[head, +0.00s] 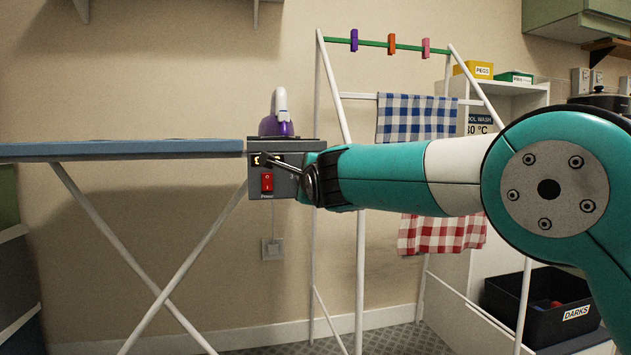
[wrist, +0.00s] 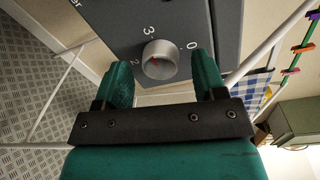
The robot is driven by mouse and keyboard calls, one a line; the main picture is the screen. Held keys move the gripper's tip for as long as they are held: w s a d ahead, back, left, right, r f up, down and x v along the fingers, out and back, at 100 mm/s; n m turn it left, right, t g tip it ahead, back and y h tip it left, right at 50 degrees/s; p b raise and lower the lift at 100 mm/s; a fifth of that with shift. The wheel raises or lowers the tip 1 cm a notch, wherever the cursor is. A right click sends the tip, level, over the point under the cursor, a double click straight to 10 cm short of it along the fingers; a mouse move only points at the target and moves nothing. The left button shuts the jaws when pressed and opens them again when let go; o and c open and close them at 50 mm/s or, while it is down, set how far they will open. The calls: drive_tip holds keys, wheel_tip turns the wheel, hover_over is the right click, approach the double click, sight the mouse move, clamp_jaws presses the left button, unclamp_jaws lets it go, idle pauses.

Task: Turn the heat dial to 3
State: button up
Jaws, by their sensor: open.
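My gripper (wrist: 163,76) is open, with one green finger on each side of the dial; contact cannot be told. In the head view my gripper (head: 285,168) reaches the front of the control box (head: 283,189) and hides the dial.
A red power switch (head: 267,183) sits left of my gripper, below a small lit display. A purple and white iron (head: 278,120) stands on top of the box. The blue ironing board (head: 120,150) extends left. A white drying rack (head: 360,250) with checked cloths stands behind my arm.

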drive_tip(key=p+v, duration=0.2)
drive_tip(key=v, duration=1.5)
drive_tip(key=s+d+f+n+g+p, duration=0.55)
drive_tip(key=s+d+n+g, duration=0.25)
drive_tip(key=s+d+n, duration=0.25)
drive_tip(key=s+d+f+n+g+p, duration=0.15)
drive_tip(key=s+n+g, duration=0.25)
drive_tip(key=s+n, duration=0.45)
drive_tip(key=s+d+f+n+g+p, duration=0.1)
drive_tip(key=s+d+n+g+p, duration=0.35)
drive_tip(key=s, duration=0.65)
wheel_tip(320, 180, up, 37)
drive_tip(key=a+p, duration=0.1)
drive_tip(key=p, duration=3.4)
drive_tip(key=shift+w+a+n+h, duration=0.15)
drive_tip(key=shift+w+n+h, duration=0.1)
drive_tip(key=shift+n+h, duration=0.1)
